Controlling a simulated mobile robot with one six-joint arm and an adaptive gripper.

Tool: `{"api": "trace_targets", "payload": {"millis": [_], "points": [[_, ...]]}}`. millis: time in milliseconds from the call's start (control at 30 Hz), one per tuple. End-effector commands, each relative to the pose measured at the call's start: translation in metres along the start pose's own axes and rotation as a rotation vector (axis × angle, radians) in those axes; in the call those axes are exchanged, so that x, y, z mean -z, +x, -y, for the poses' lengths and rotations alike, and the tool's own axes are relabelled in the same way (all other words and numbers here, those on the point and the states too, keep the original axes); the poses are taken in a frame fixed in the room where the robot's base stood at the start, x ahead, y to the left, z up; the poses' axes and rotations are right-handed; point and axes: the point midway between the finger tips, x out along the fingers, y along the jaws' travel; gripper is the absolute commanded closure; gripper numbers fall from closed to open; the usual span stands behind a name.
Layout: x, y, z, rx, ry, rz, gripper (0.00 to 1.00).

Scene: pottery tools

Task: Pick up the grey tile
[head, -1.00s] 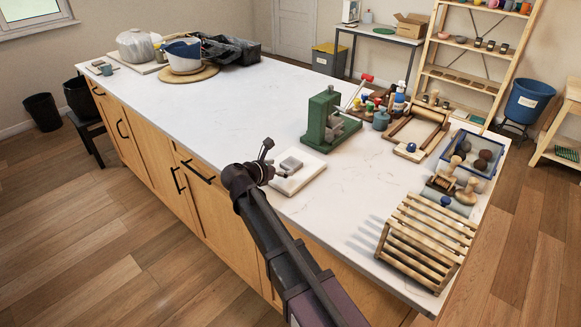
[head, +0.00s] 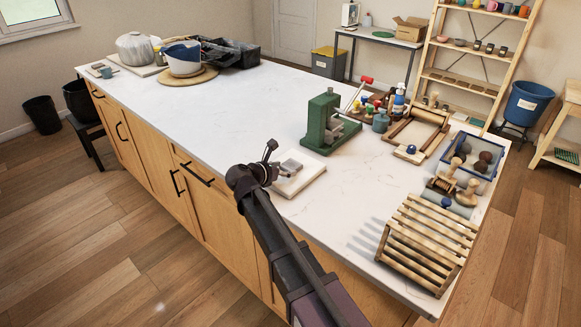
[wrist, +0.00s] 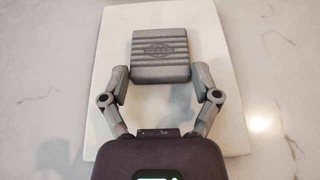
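The grey tile (head: 291,166) lies on a white board (head: 305,184) near the counter's front edge. In the wrist view the tile (wrist: 160,52) is a square block with ridges and an oval stamp, flat on the board (wrist: 108,135). My gripper (head: 275,160) is at the tile's near side in the head view. In the wrist view its two fingers (wrist: 160,74) are spread, one by each side of the tile's near end. A small gap seems to show at each side, and I cannot tell their exact height over the board.
A green press (head: 322,128) stands behind the board. A wooden slatted rack (head: 428,240), a blue tray (head: 470,160) and a wooden frame (head: 418,133) are to the right. The white counter (head: 200,115) is clear to the left.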

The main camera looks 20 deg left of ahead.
Motion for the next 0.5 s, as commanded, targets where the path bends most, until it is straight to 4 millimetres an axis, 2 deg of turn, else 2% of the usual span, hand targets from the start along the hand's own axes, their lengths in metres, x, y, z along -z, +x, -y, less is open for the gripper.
{"api": "trace_targets", "payload": {"millis": [67, 100, 500], "points": [[0.0003, 0.0, 0.0, 0.0, 0.0, -0.001, 0.71], [0.0002, -0.0001, -0.0001, 0.0, 0.0, -0.001, 0.78], [-0.0026, -0.0015, -0.0002, 0.0, 0.0, -0.001, 0.78]]}}
